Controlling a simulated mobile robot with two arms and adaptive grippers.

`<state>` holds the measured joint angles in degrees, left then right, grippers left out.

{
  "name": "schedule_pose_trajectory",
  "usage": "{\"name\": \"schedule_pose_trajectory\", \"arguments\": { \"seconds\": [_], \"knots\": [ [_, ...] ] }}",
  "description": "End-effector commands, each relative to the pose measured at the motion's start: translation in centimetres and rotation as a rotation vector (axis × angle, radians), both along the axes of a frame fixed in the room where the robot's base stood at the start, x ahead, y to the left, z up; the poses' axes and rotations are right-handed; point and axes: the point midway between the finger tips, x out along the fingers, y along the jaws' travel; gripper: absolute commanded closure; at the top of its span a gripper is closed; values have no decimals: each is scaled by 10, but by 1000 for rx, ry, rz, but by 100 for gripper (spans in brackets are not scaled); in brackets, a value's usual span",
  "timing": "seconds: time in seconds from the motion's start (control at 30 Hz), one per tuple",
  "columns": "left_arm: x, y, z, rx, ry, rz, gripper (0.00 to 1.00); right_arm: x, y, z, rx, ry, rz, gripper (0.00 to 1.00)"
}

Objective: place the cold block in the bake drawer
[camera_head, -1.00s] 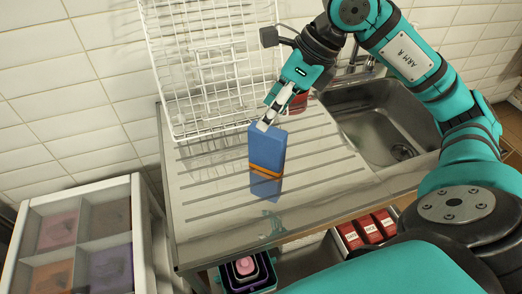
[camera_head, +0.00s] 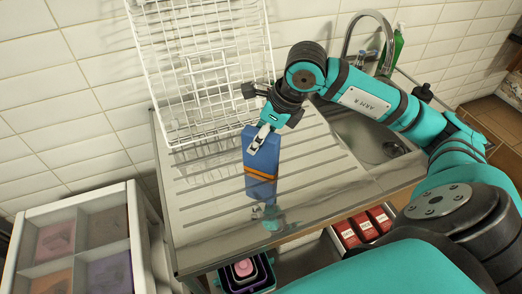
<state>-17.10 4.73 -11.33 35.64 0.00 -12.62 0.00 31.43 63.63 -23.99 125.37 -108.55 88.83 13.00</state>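A blue block with an orange band near its bottom (camera_head: 263,163) stands upright on the ribbed metal draining board (camera_head: 200,205), its reflection directly below it. My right gripper (camera_head: 258,143) comes down over the block's top from the right. Its pale fingers overlap the upper front of the block. I cannot tell whether they are shut on it. My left gripper is not in view. No drawer is clearly marked as the bake drawer; a white open drawer unit (camera_head: 128,190) with compartments holding pink, orange and purple items stands at lower left.
A white wire rack (camera_head: 200,75) stands behind the block. A sink (camera_head: 385,150) with a tap is to the right. Below the board's front edge are a drawer with red labelled packets (camera_head: 363,228) and nested containers (camera_head: 248,285). The board's front left is bare.

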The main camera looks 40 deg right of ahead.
Motion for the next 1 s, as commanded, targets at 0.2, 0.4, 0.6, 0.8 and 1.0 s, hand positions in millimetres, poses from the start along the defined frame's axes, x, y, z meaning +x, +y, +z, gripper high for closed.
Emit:
{"name": "schedule_pose_trajectory", "arguments": {
  "seconds": [0.2,0.4,0.6,0.8,1.0],
  "knots": [
    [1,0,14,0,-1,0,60,12,3,-29,2,6,1,39],
    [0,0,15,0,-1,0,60,17,5,-42,0,2,0,39],
    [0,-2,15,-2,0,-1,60,17,5,-43,0,1,0,42],
    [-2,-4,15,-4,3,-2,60,17,5,-42,0,1,0,68],
    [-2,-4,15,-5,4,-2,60,17,5,-42,0,1,0,94]
  ]
}}
